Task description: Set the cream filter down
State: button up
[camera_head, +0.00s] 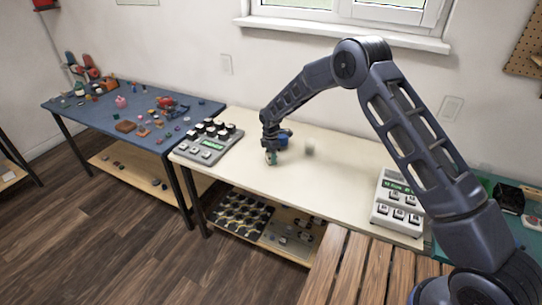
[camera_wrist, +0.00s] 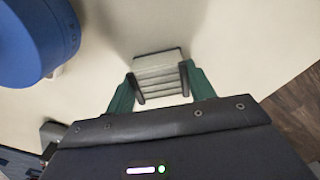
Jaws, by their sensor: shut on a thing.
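My gripper (camera_head: 271,157) is low over the cream table (camera_head: 322,180), close to its surface, a little right of the grey keyed board. In the wrist view the green fingers of my gripper (camera_wrist: 160,82) are shut on the cream filter (camera_wrist: 160,66), a small pale block with ridges across it. The filter sits between the two fingers. I cannot tell whether its underside touches the table. In the head view the filter is too small and too covered by the fingers to make out.
A blue round thing (camera_wrist: 38,40) stands left of the filter in the wrist view. The grey board (camera_head: 208,143) with black keys lies at the table's left end, a white keyed device (camera_head: 398,204) at its right. The table between is mostly clear.

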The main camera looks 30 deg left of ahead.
jog(key=o, duration=1)
jog(key=shift+f, duration=0.1)
notch_tip(320, 180, up, 12)
jog(key=shift+r, duration=0.15)
